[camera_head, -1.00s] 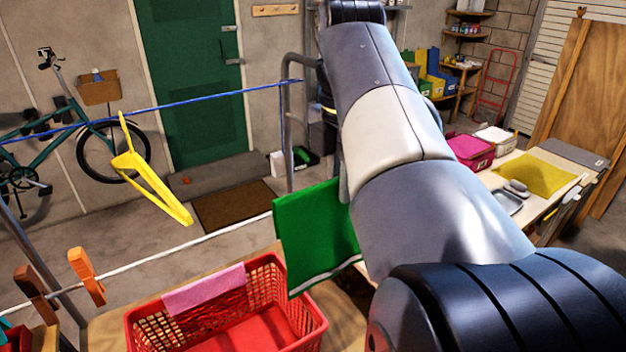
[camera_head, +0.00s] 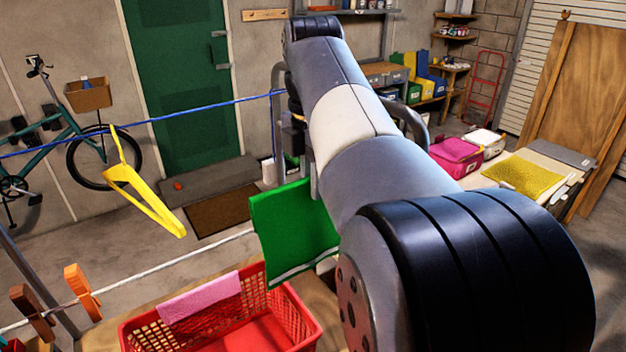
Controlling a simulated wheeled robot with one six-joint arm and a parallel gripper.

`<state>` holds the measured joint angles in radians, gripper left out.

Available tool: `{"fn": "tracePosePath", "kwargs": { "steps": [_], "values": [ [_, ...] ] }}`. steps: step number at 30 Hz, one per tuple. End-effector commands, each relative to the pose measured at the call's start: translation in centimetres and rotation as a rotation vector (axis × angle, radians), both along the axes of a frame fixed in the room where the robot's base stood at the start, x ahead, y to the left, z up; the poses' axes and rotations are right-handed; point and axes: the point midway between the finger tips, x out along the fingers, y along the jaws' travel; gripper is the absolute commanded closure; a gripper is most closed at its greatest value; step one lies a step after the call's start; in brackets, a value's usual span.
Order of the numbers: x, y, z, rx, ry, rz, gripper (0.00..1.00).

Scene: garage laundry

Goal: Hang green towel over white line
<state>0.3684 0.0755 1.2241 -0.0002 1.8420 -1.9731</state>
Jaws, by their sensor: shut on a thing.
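The green towel (camera_head: 292,232) hangs flat with a pale stripe near its lower edge. My gripper (camera_head: 304,168) is at the towel's top edge, shut on it and mostly hidden behind my arm. The white line (camera_head: 175,262) runs from the lower left up to the towel's left edge, where it passes out of sight behind the towel. I cannot tell whether the towel touches the line.
A red basket (camera_head: 303,318) with a pink cloth (camera_head: 200,297) over its rim stands below the towel. Orange (camera_head: 82,290) and brown (camera_head: 32,310) clothespins sit on the line. A yellow hanger (camera_head: 140,190) hangs from the blue line (camera_head: 200,113). My arm blocks the centre right.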

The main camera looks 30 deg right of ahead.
Motion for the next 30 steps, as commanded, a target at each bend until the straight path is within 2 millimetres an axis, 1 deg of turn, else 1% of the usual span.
{"fn": "tracePosePath", "kwargs": {
  "steps": [15, 18, 30],
  "values": [
    [4.2, 0.2, 0.0, 0.000, 0.000, 0.002, 1.00],
    [4.1, 0.2, -1.1, 0.000, 0.001, 0.000, 1.00],
    [4.1, 0.1, -4.3, 0.000, 0.000, 0.000, 1.00]
  ]
}}
